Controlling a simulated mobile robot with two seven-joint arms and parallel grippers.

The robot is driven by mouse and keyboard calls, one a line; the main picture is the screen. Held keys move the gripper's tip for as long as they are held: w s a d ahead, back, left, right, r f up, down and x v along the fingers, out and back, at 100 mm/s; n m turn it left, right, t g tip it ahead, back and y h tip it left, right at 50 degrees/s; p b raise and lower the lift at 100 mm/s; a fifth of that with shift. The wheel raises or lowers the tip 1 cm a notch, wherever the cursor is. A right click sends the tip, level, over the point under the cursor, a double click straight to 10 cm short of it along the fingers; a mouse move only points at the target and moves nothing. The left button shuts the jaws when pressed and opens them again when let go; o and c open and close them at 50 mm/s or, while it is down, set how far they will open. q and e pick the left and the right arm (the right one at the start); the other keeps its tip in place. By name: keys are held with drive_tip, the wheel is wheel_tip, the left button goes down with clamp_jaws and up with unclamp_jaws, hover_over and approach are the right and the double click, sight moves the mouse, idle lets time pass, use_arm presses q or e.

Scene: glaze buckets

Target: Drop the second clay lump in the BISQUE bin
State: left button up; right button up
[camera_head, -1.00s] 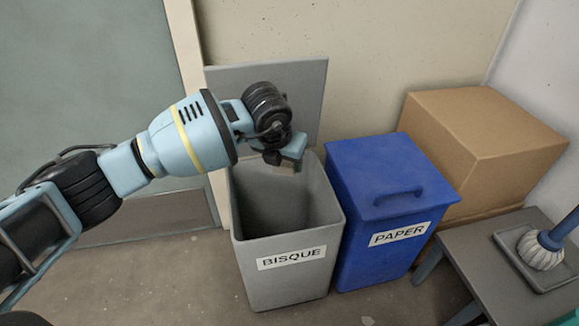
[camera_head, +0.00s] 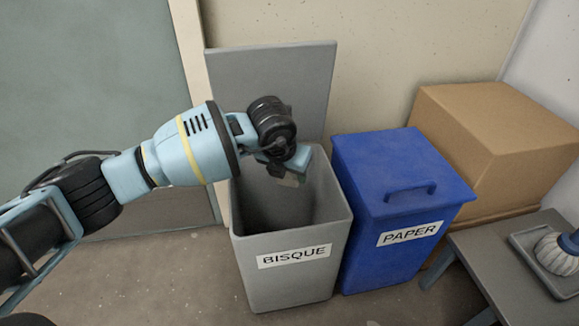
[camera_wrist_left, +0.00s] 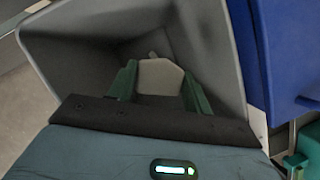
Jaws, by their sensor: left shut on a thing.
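The grey BISQUE bin (camera_head: 337,230) stands on the floor with its lid (camera_head: 270,72) raised behind it. My left gripper (camera_head: 290,178) is over the bin's mouth, towards its right back side, pointing down. In the left wrist view its two green fingers (camera_wrist_left: 160,90) are shut on a pale grey clay lump (camera_wrist_left: 160,76), with the bin's inner walls around and below. My right gripper is not in view.
A blue PAPER bin (camera_head: 400,170) with a closed lid and handle stands right beside the BISQUE bin. A cardboard box (camera_head: 490,130) is behind it. A grey low table (camera_head: 490,250) with a tray and brush (camera_head: 560,252) is at the right. Bare floor lies in front.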

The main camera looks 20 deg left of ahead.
use_arm(q)
drive_tip(key=o, duration=0.9)
drive_tip(key=shift+c, duration=0.2)
drive_tip(key=shift+o, duration=1)
drive_tip(key=shift+f, duration=0.1)
drive_tip(key=p+v, duration=0.3)
drive_tip(key=v, duration=0.5)
drive_tip(key=shift+p, duration=0.35)
